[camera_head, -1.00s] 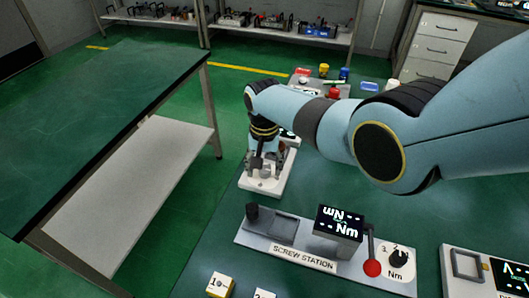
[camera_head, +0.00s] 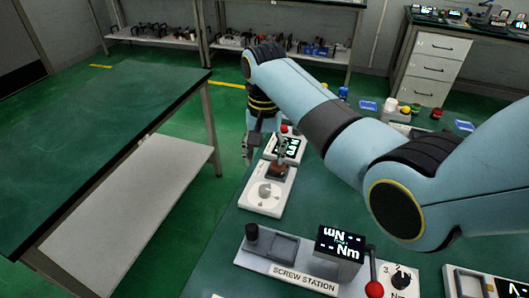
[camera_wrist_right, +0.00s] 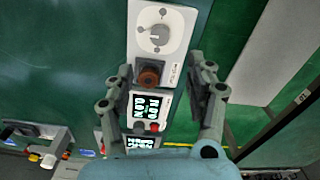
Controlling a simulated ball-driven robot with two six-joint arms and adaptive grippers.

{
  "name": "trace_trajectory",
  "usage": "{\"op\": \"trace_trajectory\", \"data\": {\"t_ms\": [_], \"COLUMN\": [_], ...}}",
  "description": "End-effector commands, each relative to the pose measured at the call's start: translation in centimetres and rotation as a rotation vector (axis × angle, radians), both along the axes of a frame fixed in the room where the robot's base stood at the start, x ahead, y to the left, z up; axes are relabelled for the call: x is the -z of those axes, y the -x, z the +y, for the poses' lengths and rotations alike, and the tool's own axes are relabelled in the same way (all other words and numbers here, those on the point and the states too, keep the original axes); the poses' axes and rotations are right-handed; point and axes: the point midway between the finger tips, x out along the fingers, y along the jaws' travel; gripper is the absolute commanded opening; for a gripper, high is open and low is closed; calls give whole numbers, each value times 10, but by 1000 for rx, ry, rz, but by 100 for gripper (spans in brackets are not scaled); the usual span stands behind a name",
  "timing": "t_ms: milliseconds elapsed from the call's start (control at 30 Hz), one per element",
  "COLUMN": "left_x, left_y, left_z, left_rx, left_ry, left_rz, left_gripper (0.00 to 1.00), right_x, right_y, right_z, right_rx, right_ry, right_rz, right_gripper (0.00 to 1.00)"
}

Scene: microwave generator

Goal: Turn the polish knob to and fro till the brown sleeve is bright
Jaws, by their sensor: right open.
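The polish knob (camera_head: 265,190) is a pale round knob on the near end of a white station plate. It also shows in the right wrist view (camera_wrist_right: 158,36). The brown sleeve (camera_head: 278,171) sits in a dark holder behind the knob; in the right wrist view it looks dull reddish brown (camera_wrist_right: 149,77). A lit display (camera_head: 286,147) stands behind the sleeve. My right gripper (camera_wrist_right: 162,66) is open and empty, its fingers spread to either side of the station near the sleeve, apart from the knob. My left gripper is not in view.
The screw station (camera_head: 303,272) with its display and red-ended lever stands nearer on the green bench. Small coloured items (camera_head: 415,108) lie at the back. A separate green-topped table (camera_head: 90,130) is at the left, across a floor gap.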

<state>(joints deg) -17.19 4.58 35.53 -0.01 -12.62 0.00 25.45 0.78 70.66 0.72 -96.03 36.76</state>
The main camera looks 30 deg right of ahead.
Motion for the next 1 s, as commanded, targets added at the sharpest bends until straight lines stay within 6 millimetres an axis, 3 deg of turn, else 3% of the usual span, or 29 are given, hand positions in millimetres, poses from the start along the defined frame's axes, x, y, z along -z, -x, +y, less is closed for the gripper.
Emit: {"op": "trace_trajectory", "data": {"t_ms": [133,267,467,567,767,1000], "left_x": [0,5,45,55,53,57], "left_y": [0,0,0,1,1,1], "left_z": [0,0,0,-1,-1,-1], "left_rx": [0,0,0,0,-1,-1], "left_ry": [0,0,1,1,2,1], "left_rz": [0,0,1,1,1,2], "left_gripper": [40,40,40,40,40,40], "right_x": [0,-4,10,14,31,79], "right_y": [1,3,3,0,0,0], "right_z": [0,0,1,1,1,1], "right_rx": [66,327,767,787,785,784], "right_ry": [0,3,5,1,1,1], "right_rz": [5,16,12,2,4,4], "right_gripper": [55,55,55,55,55,55]}}
